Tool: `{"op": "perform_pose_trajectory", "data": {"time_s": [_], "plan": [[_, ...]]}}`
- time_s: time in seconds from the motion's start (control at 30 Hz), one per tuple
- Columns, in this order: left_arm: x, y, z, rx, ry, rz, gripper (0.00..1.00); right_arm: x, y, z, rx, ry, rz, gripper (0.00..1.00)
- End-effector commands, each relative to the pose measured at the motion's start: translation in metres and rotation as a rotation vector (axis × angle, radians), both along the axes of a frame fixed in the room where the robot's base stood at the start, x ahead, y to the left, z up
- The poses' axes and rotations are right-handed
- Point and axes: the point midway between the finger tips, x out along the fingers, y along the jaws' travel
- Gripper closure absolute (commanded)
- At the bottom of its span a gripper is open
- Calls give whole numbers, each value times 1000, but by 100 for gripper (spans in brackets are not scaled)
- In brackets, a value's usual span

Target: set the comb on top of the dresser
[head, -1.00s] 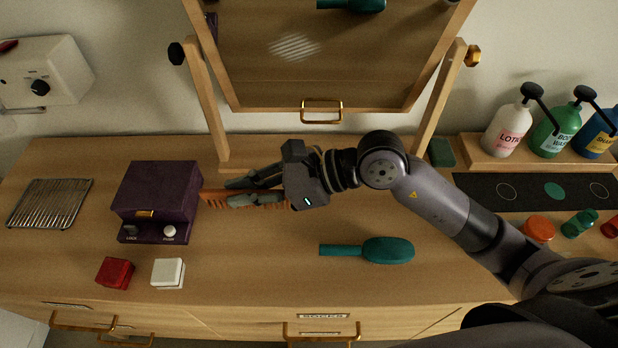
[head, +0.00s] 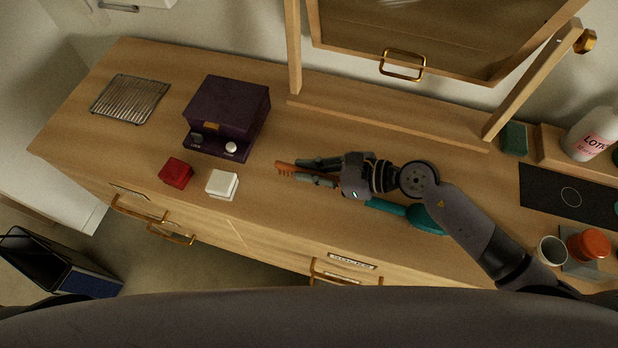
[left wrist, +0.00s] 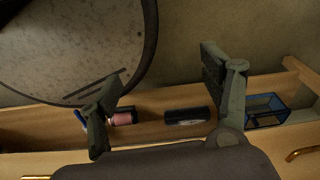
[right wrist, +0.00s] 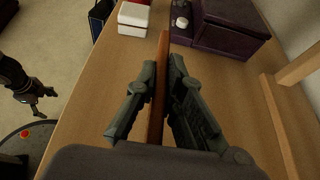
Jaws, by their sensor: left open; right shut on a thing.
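The orange-brown comb (head: 288,168) is held in my right gripper (head: 318,172), above the dresser top (head: 130,158). The right wrist view shows the comb (right wrist: 158,85) edge-on between both fingers (right wrist: 160,100). In the head view its toothed end points left, toward the white block. I cannot tell whether the comb touches the wood. My left gripper (left wrist: 165,110) shows only in its own wrist view, with its fingers wide apart and nothing between them.
A purple box (head: 228,110), a red block (head: 176,173), a white block (head: 222,184) and a wire rack (head: 130,98) are on the left. A teal hairbrush (head: 425,218) lies partly behind my right arm. A mirror stand (head: 390,125) is behind.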

Motion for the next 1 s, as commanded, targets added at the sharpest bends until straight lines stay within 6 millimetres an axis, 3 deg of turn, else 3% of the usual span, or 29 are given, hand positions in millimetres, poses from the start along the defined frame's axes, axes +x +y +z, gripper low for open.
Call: {"op": "perform_pose_trajectory", "data": {"time_s": [0.27,0.7,0.73,1.0], "plan": [[-14,0,-3,0,20,1,28,0,0,-38,0,4,-2,100],[-15,-1,-8,0,24,0,28,0,0,-47,0,0,0,100],[-15,-1,-7,0,24,0,28,0,0,-45,0,0,0,89],[-15,-1,-6,0,23,-1,28,0,0,-45,0,0,0,71]]}}
